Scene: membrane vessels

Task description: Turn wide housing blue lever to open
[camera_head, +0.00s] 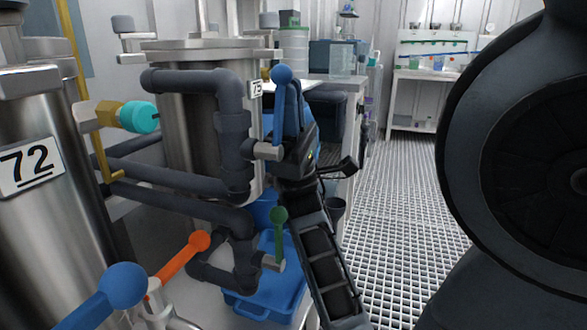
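The wide steel housing (184,110) with the label 75 stands at the back left, with dark grey pipes in front of it. A blue lever (283,98) with a round ball end stands about upright at the right of these pipes, above a metal valve stub. My gripper (293,145) is at the lever, close behind or beside it; I cannot tell whether they touch. Its fingers are mostly hidden or too dark to make out, so whether it is open or shut does not show.
Steel vessel 72 (45,220) stands at left. Another blue lever (120,287), an orange lever (183,254) and a green lever (279,230) are nearby. A blue bin (262,304) sits below the pipes. The grated floor (405,200) at right is clear.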

